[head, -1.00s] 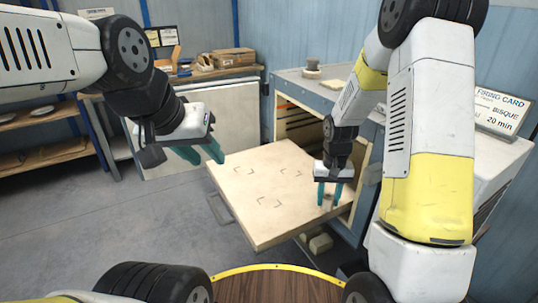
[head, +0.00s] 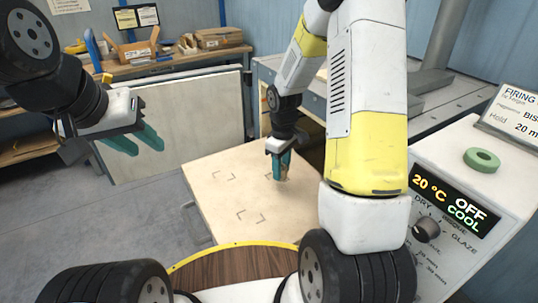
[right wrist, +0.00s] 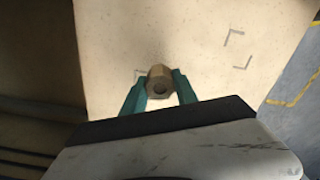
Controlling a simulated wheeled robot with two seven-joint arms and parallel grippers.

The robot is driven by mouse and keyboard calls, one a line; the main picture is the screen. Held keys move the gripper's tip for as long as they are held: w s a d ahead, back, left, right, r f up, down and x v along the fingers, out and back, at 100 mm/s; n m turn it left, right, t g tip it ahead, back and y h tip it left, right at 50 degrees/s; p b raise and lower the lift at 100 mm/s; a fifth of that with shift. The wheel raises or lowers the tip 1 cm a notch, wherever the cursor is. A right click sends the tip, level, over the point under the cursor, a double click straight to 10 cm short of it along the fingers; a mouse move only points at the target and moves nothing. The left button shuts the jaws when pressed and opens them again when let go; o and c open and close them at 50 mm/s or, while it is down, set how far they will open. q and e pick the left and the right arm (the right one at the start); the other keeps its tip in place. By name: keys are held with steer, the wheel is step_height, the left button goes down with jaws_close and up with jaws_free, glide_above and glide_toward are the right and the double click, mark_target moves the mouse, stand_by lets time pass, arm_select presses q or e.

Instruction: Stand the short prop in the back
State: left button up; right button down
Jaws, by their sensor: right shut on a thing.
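The short prop (right wrist: 158,84) is a small tan, faceted piece with a round hole in its end. My right gripper (right wrist: 159,92) is shut on it in the right wrist view. In the head view, the right gripper (head: 281,174) points down over the right part of the pale shelf board (head: 212,205), which has dark corner marks. One mark shows right beside the prop in the wrist view. I cannot tell whether the prop touches the board. My left gripper (head: 134,141) is open and empty, in the air left of the board.
A workbench (head: 170,68) with tools is at the back. A round wooden top (head: 235,272) is in front. Open floor lies to the left.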

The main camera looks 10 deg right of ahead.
steer(key=w, duration=0.5)
steer(key=shift+w+f, duration=0.1)
steer(key=shift+f, duration=1.9)
steer(key=shift+f, duration=0.15)
steer(key=c, duration=0.9)
jaws_free()
steer(key=shift+c, duration=0.2)
